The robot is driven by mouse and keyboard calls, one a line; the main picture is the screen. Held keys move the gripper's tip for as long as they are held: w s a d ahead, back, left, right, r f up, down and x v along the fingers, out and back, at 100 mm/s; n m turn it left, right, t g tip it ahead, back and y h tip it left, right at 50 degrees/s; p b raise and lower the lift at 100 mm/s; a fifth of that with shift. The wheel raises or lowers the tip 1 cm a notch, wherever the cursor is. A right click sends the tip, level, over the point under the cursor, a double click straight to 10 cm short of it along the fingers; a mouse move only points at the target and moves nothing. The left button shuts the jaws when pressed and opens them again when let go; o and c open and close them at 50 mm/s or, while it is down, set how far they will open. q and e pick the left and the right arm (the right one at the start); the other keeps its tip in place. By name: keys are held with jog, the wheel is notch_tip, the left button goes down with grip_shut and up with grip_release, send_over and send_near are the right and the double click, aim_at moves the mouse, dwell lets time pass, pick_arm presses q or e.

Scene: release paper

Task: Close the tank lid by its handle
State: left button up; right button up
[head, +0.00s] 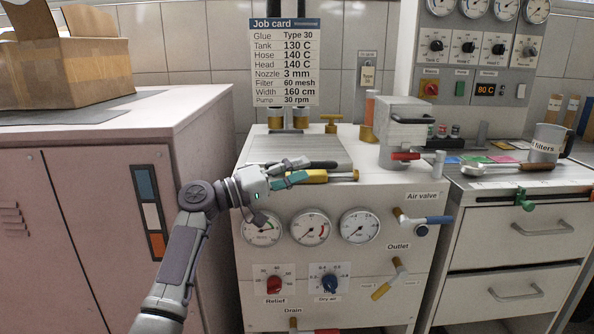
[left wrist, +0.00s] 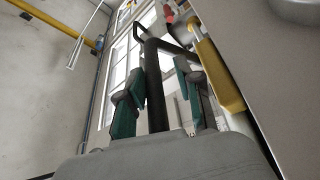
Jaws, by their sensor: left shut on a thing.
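The tank lid (head: 300,148) is a brushed grey metal plate on top of the white machine. It looks nearly flat; I cannot tell whether its front edge is fully down. A black bar handle (head: 322,165) lies along its front edge and is partly hidden by my fingers. My left gripper (head: 290,177) is at this front edge, shut on the black handle. In the left wrist view the black handle (left wrist: 156,85) runs between the green-padded fingers (left wrist: 158,105). My right gripper is not in view.
A yellow bar (head: 335,176) sits just beside the fingers on the machine's front edge. A grey metal box with a red handle (head: 404,135) stands right of the lid. Gauges (head: 311,228) and the air valve (head: 425,220) are below. A pink cabinet (head: 110,200) stands left.

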pick_arm(q)
jog(key=shift+f, duration=0.2)
jog(key=v, duration=1.2)
jog(key=shift+r, duration=0.15)
